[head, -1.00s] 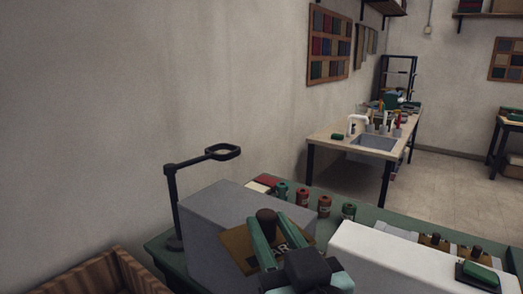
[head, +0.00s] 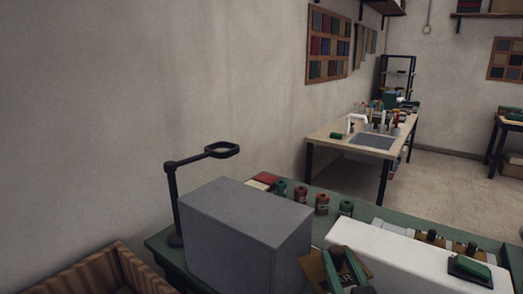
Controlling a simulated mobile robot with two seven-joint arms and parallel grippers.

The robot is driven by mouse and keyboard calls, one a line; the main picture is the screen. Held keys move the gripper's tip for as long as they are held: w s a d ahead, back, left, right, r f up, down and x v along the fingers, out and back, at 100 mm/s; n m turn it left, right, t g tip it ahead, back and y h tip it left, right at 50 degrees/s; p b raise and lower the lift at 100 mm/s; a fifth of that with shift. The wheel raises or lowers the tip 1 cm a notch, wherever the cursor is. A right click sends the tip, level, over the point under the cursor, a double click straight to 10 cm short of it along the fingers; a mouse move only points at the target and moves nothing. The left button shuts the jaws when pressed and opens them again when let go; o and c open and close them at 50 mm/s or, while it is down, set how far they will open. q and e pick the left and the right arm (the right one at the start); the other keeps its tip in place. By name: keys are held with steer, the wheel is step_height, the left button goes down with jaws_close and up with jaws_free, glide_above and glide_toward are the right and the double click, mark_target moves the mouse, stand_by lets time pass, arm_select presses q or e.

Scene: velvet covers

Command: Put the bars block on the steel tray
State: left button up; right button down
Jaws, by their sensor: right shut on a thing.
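My right gripper (head: 343,262), with green fingers, is at the bottom of the head view between the grey box and the white box. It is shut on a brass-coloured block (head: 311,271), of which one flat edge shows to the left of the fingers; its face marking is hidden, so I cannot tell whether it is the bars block. A pale grey, metal-looking surface (head: 398,229), possibly the steel tray, shows partly behind the white box. Brass blocks with dark knobs (head: 432,237) are there. My left gripper is not in view.
A tall grey box (head: 245,232) and a long white box (head: 390,258) stand on the green table (head: 158,243). A green-topped pad (head: 469,267) lies on the white box. Several small jars (head: 301,194) line the back. A black ring stand (head: 173,205) is at left.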

steer(key=s+d+f+h, duration=0.1)
steer(key=s+d+f, duration=0.3)
steer(key=f, duration=0.6)
steer(key=shift+s+d+f+m, duration=0.15)
steer(key=shift+d+m, duration=0.15)
steer(key=shift+d, duration=0.95)
